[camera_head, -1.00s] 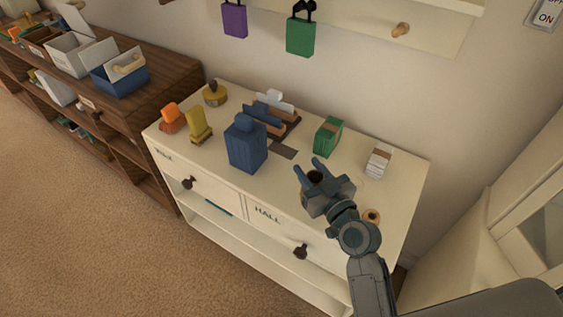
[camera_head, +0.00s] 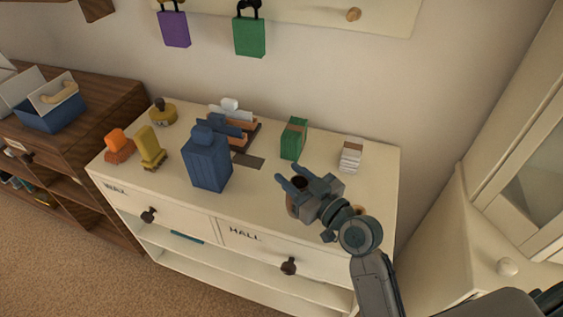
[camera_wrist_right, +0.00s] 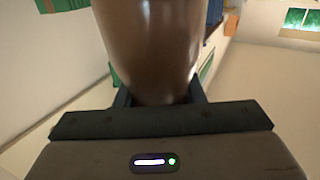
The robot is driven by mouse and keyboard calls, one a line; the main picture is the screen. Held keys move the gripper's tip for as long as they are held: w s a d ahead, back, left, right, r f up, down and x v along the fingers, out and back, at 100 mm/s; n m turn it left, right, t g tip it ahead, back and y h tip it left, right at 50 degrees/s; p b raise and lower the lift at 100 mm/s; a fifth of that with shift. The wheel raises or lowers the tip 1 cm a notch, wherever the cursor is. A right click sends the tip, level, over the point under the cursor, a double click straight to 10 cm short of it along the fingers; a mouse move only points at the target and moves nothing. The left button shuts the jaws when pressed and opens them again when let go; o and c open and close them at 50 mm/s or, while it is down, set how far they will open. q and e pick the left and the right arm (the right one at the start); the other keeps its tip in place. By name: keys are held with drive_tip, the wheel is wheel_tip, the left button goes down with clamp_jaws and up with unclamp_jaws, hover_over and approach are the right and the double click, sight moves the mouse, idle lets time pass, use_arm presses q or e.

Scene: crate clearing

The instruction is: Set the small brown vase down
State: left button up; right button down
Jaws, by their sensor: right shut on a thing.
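The small brown vase (camera_head: 292,204) is between the fingers of my right gripper (camera_head: 299,182), over the front right part of the white cabinet top (camera_head: 265,187). In the head view the gripper covers most of it, and its dark mouth shows between the fingers. In the right wrist view the glossy brown vase (camera_wrist_right: 150,50) fills the upper middle, with the right gripper's fingers (camera_wrist_right: 160,95) shut on either side of it. I cannot tell whether its base touches the cabinet top. My left gripper is not in view.
A blue box-like container (camera_head: 207,162), a green box (camera_head: 293,139) and a white stack (camera_head: 350,155) stand on the cabinet top. A small tan round thing (camera_head: 358,210) is partly behind my right arm. Bare surface lies between the blue container and the vase.

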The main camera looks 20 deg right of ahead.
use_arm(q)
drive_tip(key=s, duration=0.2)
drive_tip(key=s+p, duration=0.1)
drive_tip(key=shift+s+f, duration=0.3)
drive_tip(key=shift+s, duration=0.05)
use_arm(e)
drive_tip(key=w+f, duration=0.4)
drive_tip(key=w, duration=0.3)
drive_tip(key=shift+d, duration=0.2)
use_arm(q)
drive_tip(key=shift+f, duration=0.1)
use_arm(e)
drive_tip(key=shift+f, duration=0.15)
